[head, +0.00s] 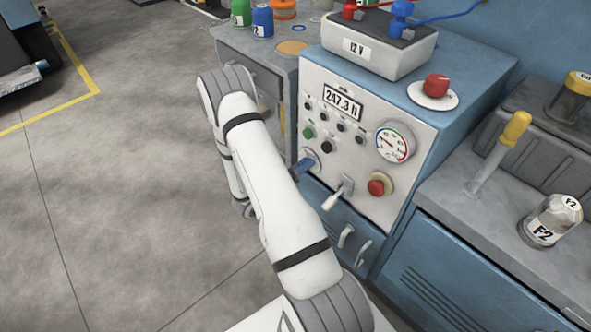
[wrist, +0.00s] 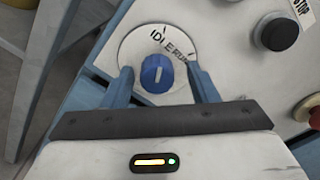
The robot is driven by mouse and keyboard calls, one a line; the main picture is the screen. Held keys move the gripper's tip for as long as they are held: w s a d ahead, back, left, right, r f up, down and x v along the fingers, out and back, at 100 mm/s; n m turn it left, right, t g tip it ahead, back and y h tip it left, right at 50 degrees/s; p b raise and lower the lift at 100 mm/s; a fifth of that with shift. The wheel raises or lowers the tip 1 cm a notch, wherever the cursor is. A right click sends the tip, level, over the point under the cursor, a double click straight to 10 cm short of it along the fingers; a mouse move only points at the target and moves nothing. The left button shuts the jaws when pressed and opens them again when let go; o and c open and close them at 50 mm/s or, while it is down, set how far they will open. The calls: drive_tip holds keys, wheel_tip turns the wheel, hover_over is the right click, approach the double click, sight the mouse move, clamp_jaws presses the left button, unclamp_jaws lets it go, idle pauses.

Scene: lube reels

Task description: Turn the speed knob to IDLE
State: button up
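The blue speed knob (wrist: 156,73) sits on a round white dial plate (wrist: 133,47) in the wrist view. The plate reads IDLE and RUN above and right of the knob. A white mark on the knob points roughly up in the picture; which label it lines up with I cannot tell for sure. My gripper (wrist: 159,76) is open, one blue finger on each side of the knob, with gaps between. In the head view the dial plate (head: 312,157) is at the panel's lower left; my arm hides most of my gripper there.
The panel (head: 345,185) also holds a gauge (head: 394,143), a red button (head: 376,187), a lever switch (head: 337,194) and several small buttons. A red knob (head: 436,86) is on top. A dark STOP button (wrist: 277,31) is right of the dial. Open floor lies left.

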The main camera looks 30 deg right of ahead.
drive_tip(key=shift+w+a, duration=0.1)
drive_tip(key=shift+a, duration=0.05)
drive_tip(key=s+a+p, duration=0.1)
drive_tip(key=a, duration=0.6)
drive_tip(key=shift+a, duration=0.25)
drive_tip(key=shift+s, duration=0.1)
drive_tip(key=s+a+r+m+g+y+p, duration=0.1)
drive_tip(key=s+r+m+g+y+p, duration=0.25)
drive_tip(key=r, duration=0.55)
drive_tip(key=s+a+r+m+g+y+p, duration=0.1)
drive_tip(key=s+r+m+p, duration=0.25)
drive_tip(key=r+m, duration=0.45)
drive_tip(key=s+a+r+m+g+y+p, duration=0.1)
drive_tip(key=s+r+m+g+y+p, duration=0.3)
drive_tip(key=r, duration=0.5)
drive_tip(key=s+a+r+m+t+y+p, duration=0.2)
drive_tip(key=a+r+m+t+y+p, duration=0.2)
drive_tip(key=r, duration=0.7)
drive_tip(key=s+a+r+m+t+y+p, duration=0.3)
drive_tip(key=a+r+m+t+y+p, duration=0.2)
drive_tip(key=a+r+m, duration=0.4)
wheel_tip(320, 180, up, 2)
drive_tip(key=shift+a+r+p, duration=0.15)
drive_tip(key=shift+a+p, duration=0.4)
drive_tip(key=shift+p, duration=0.05)
